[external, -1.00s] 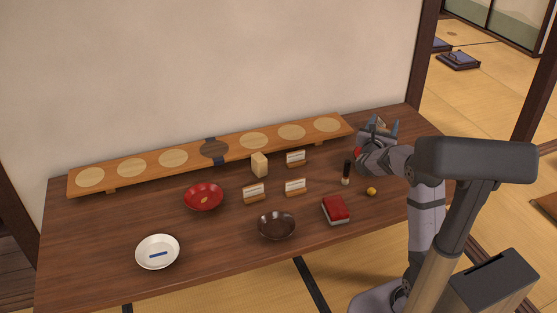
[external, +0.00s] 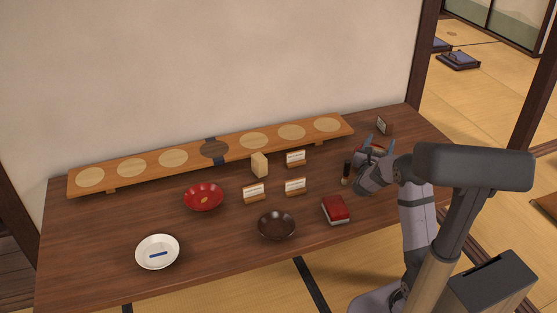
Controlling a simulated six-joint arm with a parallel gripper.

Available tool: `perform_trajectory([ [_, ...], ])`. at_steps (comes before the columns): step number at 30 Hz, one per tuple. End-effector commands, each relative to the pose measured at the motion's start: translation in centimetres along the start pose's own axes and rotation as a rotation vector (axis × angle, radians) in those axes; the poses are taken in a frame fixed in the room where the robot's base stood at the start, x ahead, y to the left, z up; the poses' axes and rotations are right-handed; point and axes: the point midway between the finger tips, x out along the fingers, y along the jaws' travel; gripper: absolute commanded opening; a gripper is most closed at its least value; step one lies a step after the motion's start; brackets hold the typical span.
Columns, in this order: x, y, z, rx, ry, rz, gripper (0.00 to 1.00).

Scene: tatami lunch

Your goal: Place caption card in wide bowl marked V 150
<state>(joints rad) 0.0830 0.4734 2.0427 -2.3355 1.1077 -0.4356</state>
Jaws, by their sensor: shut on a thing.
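Three caption cards in small wooden stands show on the table: one (external: 254,193) left of centre, one (external: 295,187) to its right, and one (external: 296,159) behind. Another small upright card-like piece (external: 382,125) stands at the back right. A red bowl (external: 203,197) with a gold mark, a dark brown bowl (external: 276,226) and a white bowl (external: 157,252) with a blue bar stand on the table. I cannot read V 150 on any of them. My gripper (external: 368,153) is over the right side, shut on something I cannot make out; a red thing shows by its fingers.
A long wooden board (external: 173,158) with round pale discs runs along the back. A beige block (external: 259,165), a small dark bottle (external: 347,171) and a red folded cloth or book (external: 336,210) stand on the table (external: 110,220).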

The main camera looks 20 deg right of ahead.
Motion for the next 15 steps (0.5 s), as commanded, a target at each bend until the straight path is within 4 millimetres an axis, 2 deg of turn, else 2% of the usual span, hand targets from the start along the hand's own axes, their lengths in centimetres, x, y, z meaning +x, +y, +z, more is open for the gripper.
perform_trajectory([
  [4, 0.00, -0.02, 0.06, 0.000, 0.000, 0.000, 0.34],
  [5, 0.00, -0.02, 0.05, 0.000, 0.000, 0.000, 0.63],
  [6, 0.00, -0.02, 0.05, 0.000, 0.000, 0.000, 0.72],
  [15, -0.03, -0.01, 0.08, 0.000, 0.000, 0.000, 0.74],
])
